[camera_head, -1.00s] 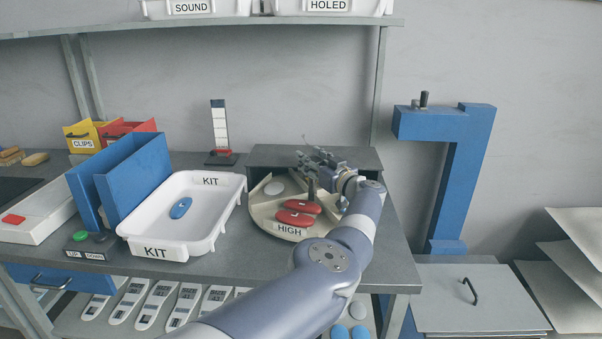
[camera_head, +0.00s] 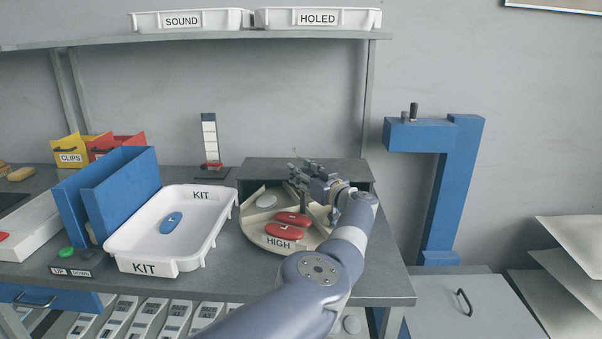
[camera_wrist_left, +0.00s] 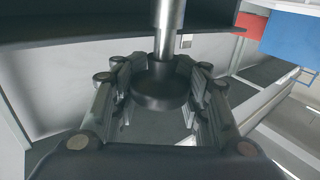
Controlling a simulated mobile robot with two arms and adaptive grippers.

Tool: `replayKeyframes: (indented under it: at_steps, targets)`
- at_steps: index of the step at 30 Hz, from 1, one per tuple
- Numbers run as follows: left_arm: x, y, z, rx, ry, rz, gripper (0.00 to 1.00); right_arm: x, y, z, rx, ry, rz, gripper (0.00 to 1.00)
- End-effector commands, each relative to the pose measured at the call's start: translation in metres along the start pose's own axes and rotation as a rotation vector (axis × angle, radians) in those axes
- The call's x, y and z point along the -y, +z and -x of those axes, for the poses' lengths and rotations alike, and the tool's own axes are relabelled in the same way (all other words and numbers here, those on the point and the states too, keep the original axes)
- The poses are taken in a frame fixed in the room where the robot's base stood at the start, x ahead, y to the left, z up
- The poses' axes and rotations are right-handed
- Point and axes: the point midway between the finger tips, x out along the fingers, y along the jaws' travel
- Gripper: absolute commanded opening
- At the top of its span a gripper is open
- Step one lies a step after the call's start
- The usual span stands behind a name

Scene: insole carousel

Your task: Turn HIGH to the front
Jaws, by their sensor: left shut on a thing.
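The round cream carousel (camera_head: 262,236) stands on the grey bench, partly under a dark cover at the back. Its HIGH label (camera_head: 278,243) is on the front rim, facing me. Two red insoles (camera_head: 286,231) lie in the section behind that label, and a pale round piece (camera_head: 266,200) lies in a section farther back. My left gripper (camera_head: 303,178) is over the carousel's right rear part. In the left wrist view its fingers (camera_wrist_left: 160,88) are around a metal post (camera_wrist_left: 168,28) with a dark collar, shut on it. My arm hides the carousel's right side.
A white KIT tray (camera_head: 143,267) with a blue insole stands left of the carousel. Blue upright panels (camera_head: 105,195) and UP/DOWN buttons (camera_head: 75,262) are farther left. SOUND (camera_head: 182,20) and HOLED (camera_head: 318,18) bins sit on the shelf above. A blue press frame (camera_head: 452,190) stands right.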

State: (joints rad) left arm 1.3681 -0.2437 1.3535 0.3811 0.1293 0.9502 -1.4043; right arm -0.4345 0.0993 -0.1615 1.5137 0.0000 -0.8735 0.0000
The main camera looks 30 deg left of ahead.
Motion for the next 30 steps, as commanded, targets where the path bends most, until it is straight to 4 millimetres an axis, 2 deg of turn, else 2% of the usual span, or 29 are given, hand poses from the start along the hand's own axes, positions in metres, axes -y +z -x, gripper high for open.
replayKeyframes:
  at_steps: [1, 10, 11, 12, 14, 30]
  targets:
    - [-0.01, 0.0044, 0.0086, 0.009, 0.027, 0.001, 0.0, 0.0001, 0.0, -0.0003, 0.0, 0.0, 0.0, 0.57]
    - [-0.0099, 0.0055, 0.0086, 0.01, 0.026, 0.0, 0.0, 0.0001, 0.0, -0.0003, 0.0, 0.0, 0.0, 0.57]
    - [-0.0098, 0.0056, 0.0086, 0.011, 0.026, 0.0, 0.4, 0.0001, 0.0, -0.0003, 0.0, 0.0, 0.0, 0.57]
    - [-0.0098, 0.0057, 0.0086, 0.011, 0.026, 0.0, 0.49, 0.0001, 0.0, -0.0003, 0.0, 0.0, 0.0, 0.57]
    - [-0.0097, 0.0058, 0.0085, 0.011, 0.026, 0.0, 0.6, 0.0001, 0.0, -0.0004, 0.0, 0.0, 0.0, 0.57]
    - [-0.0048, 0.0023, 0.0043, 0.005, 0.012, 0.0, 0.6, 0.0001, 0.0, -0.0002, 0.0, 0.0, 0.0, 0.57]
